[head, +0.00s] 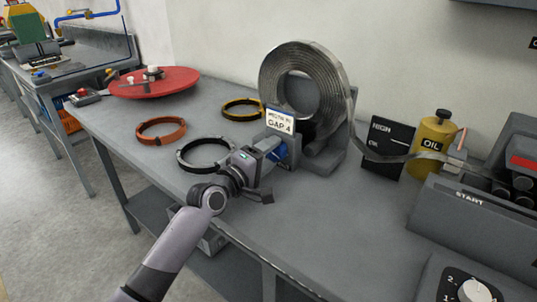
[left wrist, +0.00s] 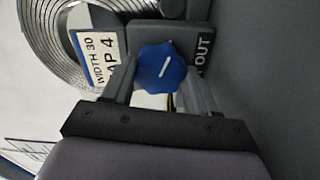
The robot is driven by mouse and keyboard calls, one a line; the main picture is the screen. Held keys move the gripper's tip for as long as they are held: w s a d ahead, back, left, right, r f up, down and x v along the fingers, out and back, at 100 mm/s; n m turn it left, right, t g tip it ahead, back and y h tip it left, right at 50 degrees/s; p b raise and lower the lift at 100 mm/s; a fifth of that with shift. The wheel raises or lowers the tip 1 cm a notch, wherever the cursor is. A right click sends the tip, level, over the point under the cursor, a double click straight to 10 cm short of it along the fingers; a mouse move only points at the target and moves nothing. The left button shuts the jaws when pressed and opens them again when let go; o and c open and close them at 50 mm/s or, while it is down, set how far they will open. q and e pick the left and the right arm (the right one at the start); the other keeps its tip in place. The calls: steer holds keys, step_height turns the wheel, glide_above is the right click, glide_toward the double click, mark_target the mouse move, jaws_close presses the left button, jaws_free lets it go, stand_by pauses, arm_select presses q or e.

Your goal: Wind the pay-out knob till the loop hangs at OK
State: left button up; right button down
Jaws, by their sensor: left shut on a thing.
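The blue pay-out knob (head: 281,152) sits low on the front of the coil stand (head: 322,160). In the left wrist view the knob (left wrist: 161,67) has a white pointer line, slanted, and part of the word OUT shows beside it. My left gripper (head: 270,160) is shut on the knob, one finger on each side. The metal strip (head: 400,158) leaves the coil (head: 307,83) and hangs in a shallow loop across the dark level board (head: 390,135). My right gripper is out of view.
A card (head: 280,121) on the stand reads GAP 4. A yellow oil can (head: 437,135) and a grey machine marked START (head: 470,200) stand right. Black (head: 206,155), orange (head: 161,131) and yellow (head: 242,109) rings lie left. The front middle of the bench is clear.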

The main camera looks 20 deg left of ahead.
arm_select(q)
steer(key=o, duration=1.1)
steer(key=shift+c, duration=0.2)
steer(key=shift+s, duration=0.1)
steer(key=shift+v, duration=3.45)
